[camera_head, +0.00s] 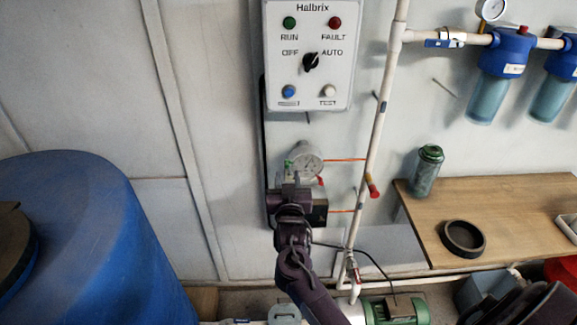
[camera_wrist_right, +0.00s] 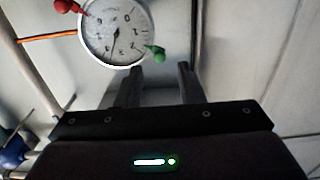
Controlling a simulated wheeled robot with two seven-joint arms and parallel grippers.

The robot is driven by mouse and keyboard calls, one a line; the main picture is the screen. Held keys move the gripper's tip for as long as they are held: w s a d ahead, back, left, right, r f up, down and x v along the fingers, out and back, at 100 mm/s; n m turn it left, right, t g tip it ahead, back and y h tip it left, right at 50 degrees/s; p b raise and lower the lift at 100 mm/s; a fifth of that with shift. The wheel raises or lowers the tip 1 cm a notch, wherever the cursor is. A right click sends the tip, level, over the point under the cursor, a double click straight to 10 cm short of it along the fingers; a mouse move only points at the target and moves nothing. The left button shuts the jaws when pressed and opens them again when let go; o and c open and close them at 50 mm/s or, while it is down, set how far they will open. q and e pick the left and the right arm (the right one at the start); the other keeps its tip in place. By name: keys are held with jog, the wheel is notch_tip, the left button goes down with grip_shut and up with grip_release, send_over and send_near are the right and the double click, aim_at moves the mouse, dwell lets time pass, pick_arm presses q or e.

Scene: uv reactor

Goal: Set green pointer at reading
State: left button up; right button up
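A round pressure gauge (camera_head: 307,158) with a white dial is on the wall below the control panel. It also shows in the wrist view (camera_wrist_right: 113,32), upside down, with a dark needle. The green pointer (camera_wrist_right: 155,53) is a small knob at the dial's rim; its green also shows at the gauge's left in the head view (camera_head: 288,164). A red pointer (camera_wrist_right: 67,6) is on the opposite rim. My right gripper (camera_wrist_right: 160,68) is open and empty. Its two fingertips are just short of the green pointer, which appears between them. My left gripper is not in view.
The Halbrix control panel (camera_head: 309,55) hangs above the gauge. A white vertical pipe (camera_head: 380,125) runs to its right. A wooden table (camera_head: 490,205) with a green canister (camera_head: 427,171) and black ring (camera_head: 463,238) is at right. A blue tank (camera_head: 95,240) is at left.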

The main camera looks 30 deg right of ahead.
aim_at(287, 167)
jog(key=x, duration=0.4)
jog(key=shift+w+d+p, duration=0.15)
jog(key=shift+w+p, duration=0.1)
jog(key=shift+p, duration=0.1)
jog(key=shift+f, duration=0.1)
grip_shut()
